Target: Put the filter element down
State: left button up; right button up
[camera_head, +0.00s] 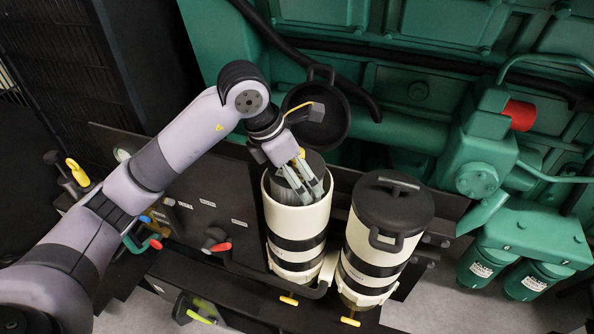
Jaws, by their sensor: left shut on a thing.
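My left gripper (302,182) reaches into the mouth of the left filter housing and is shut on the filter element (287,189), a grey ribbed cylinder. The element sits inside the open cream housing (297,226) with black bands; its lower part is hidden by the housing wall. The housing's black lid (317,130) is swung open behind the mouth. I cannot tell whether the element rests on the housing floor. My right gripper is not in view.
A second cream housing (362,251) with its black lid (392,203) closed stands just right. Yellow-handled drain valves (289,300) lie below. A red-handled valve (217,246) sits on the black panel to the left. The green engine (420,60) fills the back.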

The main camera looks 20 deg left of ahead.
pick_arm(q)
jog(key=shift+f+b, duration=0.5)
jog(key=shift+f, duration=0.05)
jog(key=o, duration=1.5)
jog(key=shift+s+f, duration=0.1)
jog(key=shift+o, duration=0.9)
jog(key=shift+f, duration=0.1)
